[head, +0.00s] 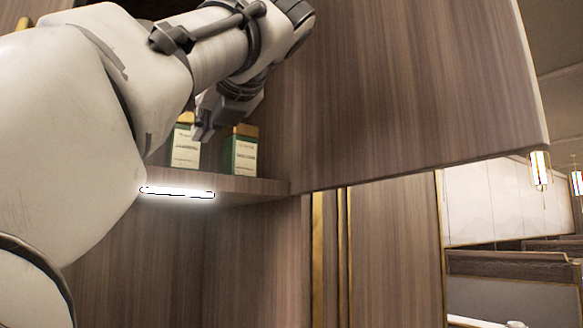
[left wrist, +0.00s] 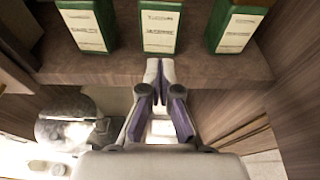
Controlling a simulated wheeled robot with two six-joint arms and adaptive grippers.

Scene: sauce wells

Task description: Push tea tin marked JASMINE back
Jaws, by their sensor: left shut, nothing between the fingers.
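Three green tea tins with white labels stand upright in a row on a wooden shelf. The left wrist view shows the left tin (left wrist: 87,27), the middle tin (left wrist: 159,28) and the right tin (left wrist: 236,27). The label print is too blurred to tell for sure which reads JASMINE. In the head view two tins show, one (head: 186,145) partly behind my arm and one (head: 241,155) to its right. My left gripper (left wrist: 154,66) is shut and empty, with its fingertips at the shelf's front edge before the middle tin, apart from it. It also shows in the head view (head: 203,131).
The shelf board (head: 262,185) has a bare strip before the tins. A glowing light bar (head: 177,192) sits under its edge. A large wooden panel (head: 420,85) stands at the right of the shelf. Wood walls close in both sides in the wrist view.

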